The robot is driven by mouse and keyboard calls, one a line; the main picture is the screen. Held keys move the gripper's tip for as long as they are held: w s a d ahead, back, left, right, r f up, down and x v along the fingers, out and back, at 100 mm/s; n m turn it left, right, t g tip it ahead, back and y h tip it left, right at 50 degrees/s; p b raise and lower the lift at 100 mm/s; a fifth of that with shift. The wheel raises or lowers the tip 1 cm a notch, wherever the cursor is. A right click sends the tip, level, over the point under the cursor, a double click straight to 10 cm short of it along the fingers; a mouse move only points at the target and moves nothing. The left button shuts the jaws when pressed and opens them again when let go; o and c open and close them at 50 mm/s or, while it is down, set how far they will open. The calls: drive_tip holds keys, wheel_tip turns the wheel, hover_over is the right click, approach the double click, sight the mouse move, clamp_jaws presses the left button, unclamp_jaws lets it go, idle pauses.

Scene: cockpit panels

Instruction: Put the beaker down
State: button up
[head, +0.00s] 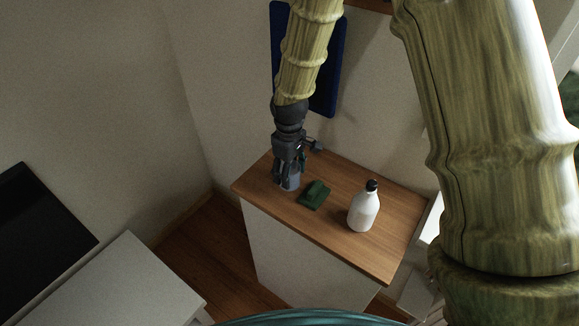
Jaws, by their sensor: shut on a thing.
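My gripper (289,172) points down over the left back part of the wooden cabinet top. It is shut on the beaker (291,183), a small blue-grey vessel that shows between and below the fingers. The beaker looks upright. Its base is at or very near the wooden surface; I cannot tell whether it touches. The fingers hide much of the beaker.
A green cloth or sponge (314,195) lies just right of the beaker on the wooden cabinet top (372,247). A white bottle with a black cap (363,207) stands further right. A dark blue panel (325,80) hangs on the wall behind. The cabinet's left edge is close to the beaker.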

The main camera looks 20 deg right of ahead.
drive_tip(key=shift+w+d+r, duration=0.1)
drive_tip(key=shift+w+d, duration=0.05)
drive_tip(key=shift+w, duration=0.35)
drive_tip(key=shift+w+d, duration=0.15)
drive_tip(key=shift+w, duration=0.35)
drive_tip(key=shift+w+d+p, duration=0.1)
drive_tip(key=shift+w+p, duration=0.2)
drive_tip(key=shift+p, duration=0.05)
drive_tip(key=shift+d+r, duration=0.1)
drive_tip(key=shift+r, duration=0.05)
drive_tip(key=shift+s+r, duration=0.1)
drive_tip(key=shift+s, duration=0.25)
drive_tip(key=f, duration=0.1)
drive_tip(key=w+f+p, duration=0.1)
drive_tip(key=shift+w+f, duration=0.1)
drive_tip(key=shift+f, duration=0.3)
drive_tip(key=shift+s+f+p, duration=0.3)
drive_tip(key=shift+f+p, duration=0.1)
drive_tip(key=shift+w+f, duration=0.1)
drive_tip(key=shift+f, duration=0.05)
drive_tip(key=shift+f, duration=0.1)
drive_tip(key=o, duration=1)
